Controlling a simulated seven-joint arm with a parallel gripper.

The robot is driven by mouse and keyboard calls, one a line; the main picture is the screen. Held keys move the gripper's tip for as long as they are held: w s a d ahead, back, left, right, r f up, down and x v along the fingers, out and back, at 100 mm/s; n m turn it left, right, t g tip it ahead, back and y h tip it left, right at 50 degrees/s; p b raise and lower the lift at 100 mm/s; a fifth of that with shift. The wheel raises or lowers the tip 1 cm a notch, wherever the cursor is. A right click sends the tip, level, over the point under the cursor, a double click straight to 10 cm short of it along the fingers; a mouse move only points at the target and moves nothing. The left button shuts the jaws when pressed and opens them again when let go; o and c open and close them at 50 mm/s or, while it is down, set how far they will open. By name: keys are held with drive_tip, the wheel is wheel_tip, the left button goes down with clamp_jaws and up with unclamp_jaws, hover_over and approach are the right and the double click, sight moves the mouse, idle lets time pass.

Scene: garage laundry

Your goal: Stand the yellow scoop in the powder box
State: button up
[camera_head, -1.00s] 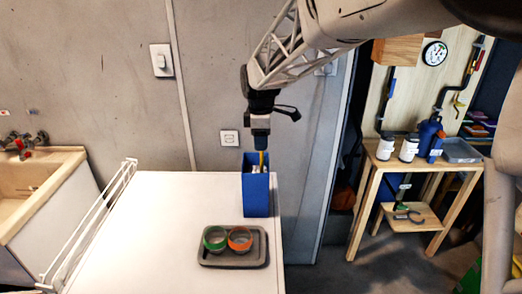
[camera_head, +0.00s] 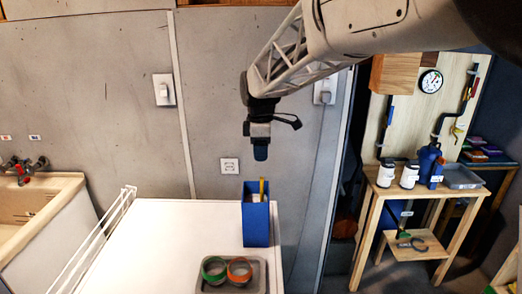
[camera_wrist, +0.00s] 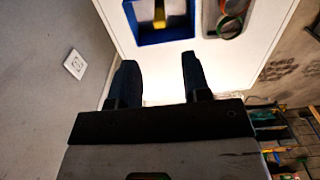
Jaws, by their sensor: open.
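The blue powder box (camera_head: 257,225) stands upright on the white table top. The yellow scoop (camera_head: 262,189) stands in it, its handle sticking up above the rim. In the wrist view the box (camera_wrist: 134,24) is at the top, with the yellow scoop (camera_wrist: 160,14) inside its opening. My gripper (camera_head: 261,153) is above the box, clear of the scoop. In the wrist view my gripper's two fingers (camera_wrist: 158,80) are apart with nothing between them. The lower part of the scoop is hidden inside the box.
A grey tray (camera_head: 258,287) with a green ring (camera_head: 214,270) and an orange ring (camera_head: 240,270) lies in front of the box. A white rack rail (camera_head: 105,232) edges the table's left side. The table's left part is clear.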

idle(0.3)
drive_tip(key=s+d+r+m+t, duration=0.1)
drive_tip(key=s+d+m, duration=0.4)
drive_tip(key=s, duration=0.4)
drive_tip(key=s+d+r+m, duration=0.1)
drive_tip(key=s+d+m, duration=0.3)
drive_tip(key=s+d, duration=0.35)
drive_tip(key=s+d+f+m, duration=0.2)
drive_tip(key=s+m, duration=0.1)
drive_tip(key=s, duration=0.4)
drive_tip(key=s+d+f+m+t, duration=0.1)
drive_tip(key=s+d+f+m, duration=0.1)
drive_tip(key=s, duration=0.5)
drive_tip(key=s+d+f+m, duration=0.2)
drive_tip(key=s+m, duration=0.2)
drive_tip(key=s, duration=0.3)
drive_tip(key=shift+d+f+t, duration=0.15)
drive_tip(key=shift+f+t, duration=0.15)
drive_tip(key=shift+f, duration=0.1)
